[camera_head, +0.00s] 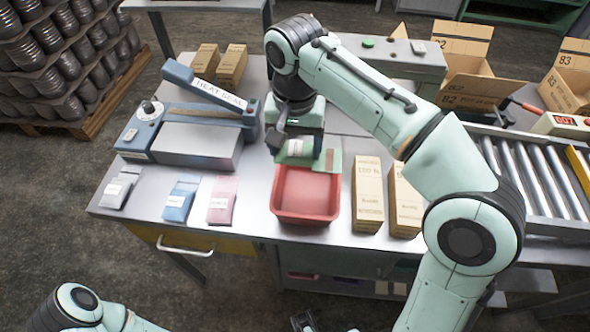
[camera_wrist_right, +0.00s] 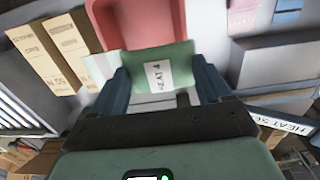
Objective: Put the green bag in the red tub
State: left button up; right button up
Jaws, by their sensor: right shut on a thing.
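The green bag (camera_head: 334,158) is held in my right gripper (camera_head: 298,150), which is shut on it. In the head view it hangs over the back edge of the red tub (camera_head: 306,192); I cannot tell whether they touch. In the right wrist view the green bag (camera_wrist_right: 178,58), with a white label, spans between the fingers of my right gripper (camera_wrist_right: 160,85), with the red tub (camera_wrist_right: 155,22) beyond it. The visible tub floor looks empty. Part of my left arm shows at the bottom left; its fingers are not clear.
A heat sealer (camera_head: 195,150) stands left of the tub on the table. Grey, blue (camera_head: 180,200) and pink (camera_head: 222,200) bags lie in front of it. Cartons (camera_head: 368,195) stand close to the tub's right, and a roller conveyor (camera_head: 525,175) lies farther right.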

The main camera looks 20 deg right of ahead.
aim_at(295, 149)
notch_tip(295, 149, down, 6)
jog(key=b, duration=0.1)
jog(key=shift+f, duration=0.25)
jog(key=shift+f+b, duration=0.5)
jog(key=shift+f, duration=0.05)
jog(key=o, duration=1.1)
jog(key=shift+c, duration=0.2)
notch_tip(295, 149, up, 13)
jog(key=p, duration=0.4)
jog(key=shift+w, duration=0.1)
jog(key=shift+r, duration=0.1)
